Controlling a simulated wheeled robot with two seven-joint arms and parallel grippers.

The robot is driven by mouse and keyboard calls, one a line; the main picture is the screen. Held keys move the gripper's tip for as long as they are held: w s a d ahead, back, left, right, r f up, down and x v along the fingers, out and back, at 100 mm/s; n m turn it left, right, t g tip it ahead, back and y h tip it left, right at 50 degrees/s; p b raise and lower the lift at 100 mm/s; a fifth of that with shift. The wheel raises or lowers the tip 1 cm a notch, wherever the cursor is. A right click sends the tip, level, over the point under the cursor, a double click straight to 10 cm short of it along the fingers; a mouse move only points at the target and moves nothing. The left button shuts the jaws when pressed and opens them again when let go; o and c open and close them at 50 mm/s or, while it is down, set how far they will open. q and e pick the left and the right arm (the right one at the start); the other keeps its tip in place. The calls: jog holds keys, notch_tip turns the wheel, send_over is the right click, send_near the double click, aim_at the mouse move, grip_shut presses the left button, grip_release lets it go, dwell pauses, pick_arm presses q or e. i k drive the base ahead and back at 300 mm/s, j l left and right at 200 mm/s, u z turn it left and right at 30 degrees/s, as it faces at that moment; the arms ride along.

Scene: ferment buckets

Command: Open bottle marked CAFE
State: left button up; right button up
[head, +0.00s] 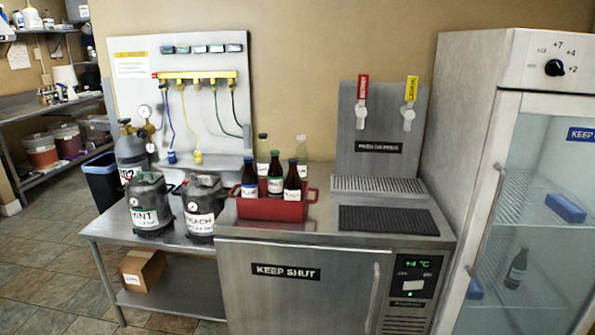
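Several dark bottles stand upright in a red carrier on the steel counter in the head view. The left one (249,180) has a blue cap and a white label, the middle one (275,174) a dark green cap, and the right one (292,183) a dark red cap. Two paler bottles (262,155) (301,152) stand behind them. The bottle labels are too small to read, so I cannot tell which is marked CAFE. Neither gripper is in view.
The red carrier (270,209) sits on a closed cabinet marked KEEP SHUT (300,300). Two dark kegs (150,205) (203,207) stand on a lower steel table to its left. A tap tower (379,130) and dark drip mat (392,219) are to its right. The fridge door (540,200) appears closed.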

aim_at(301, 154)
jog(key=l+u, duration=0.15)
jog(key=l, duration=0.4)
jog(key=i+j+z, duration=0.15)
jog(key=i+j, duration=0.4)
jog(key=i+j+z, duration=0.15)
jog(key=i+j, duration=0.45)
jog(key=i+j+z, duration=0.2)
jog(key=i+j, duration=0.35)
jog(key=j, duration=0.2)
